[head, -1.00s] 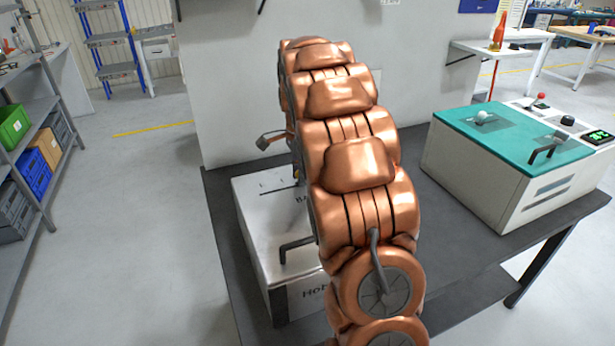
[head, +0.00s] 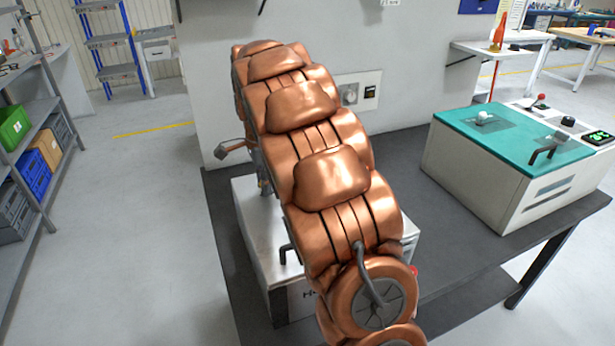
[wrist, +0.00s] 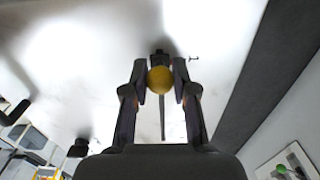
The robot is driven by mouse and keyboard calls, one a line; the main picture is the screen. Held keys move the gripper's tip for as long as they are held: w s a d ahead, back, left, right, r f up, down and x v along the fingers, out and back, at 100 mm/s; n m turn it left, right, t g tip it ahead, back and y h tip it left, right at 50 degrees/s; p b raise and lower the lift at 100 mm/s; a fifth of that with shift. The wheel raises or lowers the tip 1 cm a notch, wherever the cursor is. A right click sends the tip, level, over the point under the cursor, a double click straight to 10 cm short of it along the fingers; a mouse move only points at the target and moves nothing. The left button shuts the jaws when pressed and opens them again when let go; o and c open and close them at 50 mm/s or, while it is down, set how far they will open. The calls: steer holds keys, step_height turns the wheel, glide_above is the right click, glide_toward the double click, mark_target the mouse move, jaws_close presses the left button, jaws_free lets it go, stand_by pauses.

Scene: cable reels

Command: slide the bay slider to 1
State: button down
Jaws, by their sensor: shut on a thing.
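In the wrist view, a yellow ball knob (wrist: 160,80) sits between the fingertips of my gripper (wrist: 161,85), which is shut on it. The knob appears to be the bay slider's handle. A dark narrow slot (wrist: 163,120) runs from it down the picture, along the pale top of a box. A small dark mark (wrist: 194,58) lies just right of the knob; I cannot read it. In the head view, the white box (head: 258,235) stands on the dark table, and my copper arm hides most of its top, the knob and my fingertips.
A dark bent handle (head: 287,252) stands up from the box near its front. A teal-topped box (head: 510,145) with handles and knobs stands on the dark table (head: 450,240) to the right. A wall panel (head: 358,92) is behind my arm. Bare table lies between the boxes.

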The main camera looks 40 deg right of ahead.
steer(key=c, duration=1)
jaws_free()
steer(key=shift+o, duration=0.2)
steer(key=shift+r, duration=0.1)
step_height(320, 180, up, 7)
steer(key=p, duration=0.3)
steer(key=s+a+f+n, duration=0.1)
steer(key=s+a+n, duration=0.3)
steer(key=s+n, duration=0.3)
steer(key=s+a+f+n+g, duration=0.1)
steer(key=s+a+n, duration=0.4)
steer(key=s, duration=1.2)
steer(key=s+a+f+n, duration=0.3)
steer(key=s+a+n, duration=0.2)
steer(key=s, duration=0.8)
steer(key=n, duration=0.3)
steer(key=shift+a+f+n+g, duration=0.2)
steer(key=shift+a+n+g, duration=0.05)
steer(key=shift+n+g, duration=0.15)
